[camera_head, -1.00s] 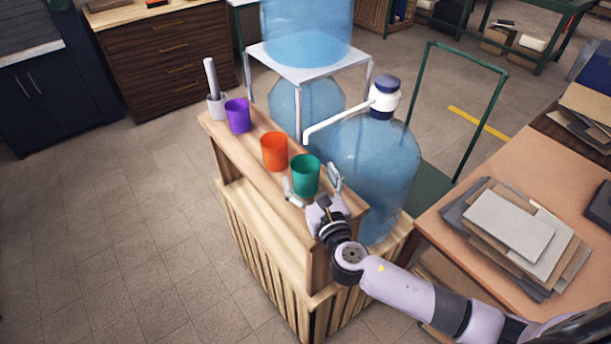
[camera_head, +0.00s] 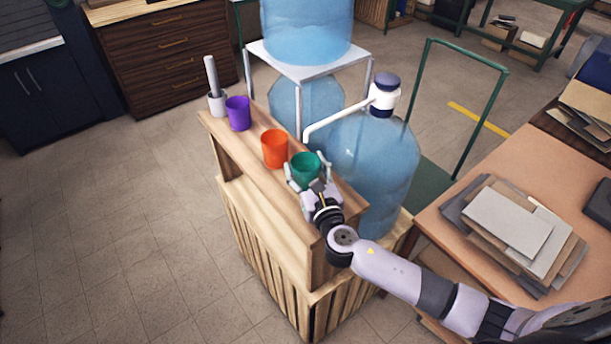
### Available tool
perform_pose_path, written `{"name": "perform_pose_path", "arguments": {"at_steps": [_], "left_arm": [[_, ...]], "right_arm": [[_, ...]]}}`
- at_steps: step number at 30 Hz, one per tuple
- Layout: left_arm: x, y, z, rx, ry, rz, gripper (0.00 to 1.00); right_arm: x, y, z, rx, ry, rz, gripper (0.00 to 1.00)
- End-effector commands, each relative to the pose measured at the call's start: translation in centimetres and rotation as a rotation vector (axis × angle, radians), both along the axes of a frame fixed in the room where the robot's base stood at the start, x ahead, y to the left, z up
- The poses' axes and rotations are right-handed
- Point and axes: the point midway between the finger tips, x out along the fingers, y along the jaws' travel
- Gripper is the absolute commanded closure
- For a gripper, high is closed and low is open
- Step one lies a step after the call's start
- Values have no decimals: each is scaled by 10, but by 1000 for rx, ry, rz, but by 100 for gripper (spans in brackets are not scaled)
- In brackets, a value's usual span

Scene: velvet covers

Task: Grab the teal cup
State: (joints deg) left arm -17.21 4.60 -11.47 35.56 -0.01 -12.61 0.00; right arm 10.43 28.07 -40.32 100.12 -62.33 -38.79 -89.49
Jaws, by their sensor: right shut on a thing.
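The teal cup (camera_head: 305,165) stands upright at the near right part of the wooden shelf top (camera_head: 252,150), beside the orange cup. My right gripper (camera_head: 307,172) comes from the lower right and is shut on the teal cup, one finger on each side. The gripper's palm hides the lower part of the cup, so I cannot tell whether its base touches the shelf. My left gripper is not in view.
An orange cup (camera_head: 274,149), a purple cup (camera_head: 238,114) and a white holder (camera_head: 217,103) stand along the shelf. A large blue water bottle (camera_head: 370,165) with a white pump is close behind. Stacked boards (camera_head: 510,225) lie on the right table.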

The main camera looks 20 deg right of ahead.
Motion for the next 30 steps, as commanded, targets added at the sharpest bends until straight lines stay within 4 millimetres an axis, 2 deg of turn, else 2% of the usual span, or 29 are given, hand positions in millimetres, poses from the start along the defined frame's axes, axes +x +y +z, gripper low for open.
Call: {"name": "perform_pose_path", "arguments": {"at_steps": [9, 20, 30], "left_arm": [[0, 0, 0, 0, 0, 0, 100], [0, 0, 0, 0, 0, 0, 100], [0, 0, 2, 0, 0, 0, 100]], "right_arm": [[0, 0, 1, 0, -1, 0, 72], [0, 0, 3, 0, -2, 0, 72], [0, -1, 22, 0, -4, -1, 72]]}}
